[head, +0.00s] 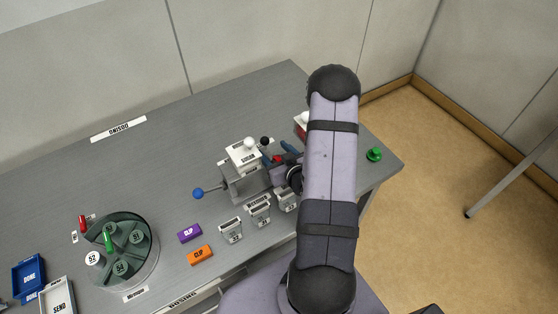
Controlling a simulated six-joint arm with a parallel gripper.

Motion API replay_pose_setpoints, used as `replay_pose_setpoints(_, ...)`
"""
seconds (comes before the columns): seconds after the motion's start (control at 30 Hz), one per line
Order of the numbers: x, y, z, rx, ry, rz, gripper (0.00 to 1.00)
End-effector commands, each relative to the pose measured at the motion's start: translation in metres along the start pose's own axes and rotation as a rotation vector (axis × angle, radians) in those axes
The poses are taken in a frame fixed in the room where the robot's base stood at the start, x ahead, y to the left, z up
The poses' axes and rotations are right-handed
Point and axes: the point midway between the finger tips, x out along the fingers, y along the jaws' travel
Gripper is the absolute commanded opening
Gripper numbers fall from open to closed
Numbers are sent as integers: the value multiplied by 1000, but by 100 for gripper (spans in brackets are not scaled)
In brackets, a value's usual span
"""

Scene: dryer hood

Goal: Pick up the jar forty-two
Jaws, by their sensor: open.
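The right one is partly hidden by my arm. My gripper (279,160) is beside the grey device with a white top, behind the row of jars. It is open, partly hidden by my arm, and its fingertips are hard to make out.
The grey device (244,186) has a blue-knobbed lever (198,193). A round green carousel (124,246) with numbered pieces stands at left. Purple (190,233) and orange (200,255) blocks lie between. Blue (28,275) and white (58,297) trays sit far left. The table's back left is clear.

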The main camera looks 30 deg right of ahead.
Motion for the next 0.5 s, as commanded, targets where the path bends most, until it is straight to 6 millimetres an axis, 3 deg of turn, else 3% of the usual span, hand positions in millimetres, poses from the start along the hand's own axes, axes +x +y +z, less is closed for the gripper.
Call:
replay_pose_setpoints(0.07,0,0,0,0,0,0,57)
replay_pose_setpoints(0.27,0,0,0,0,0,0,12)
replay_pose_setpoints(0.5,0,0,0,0,1,0,11)
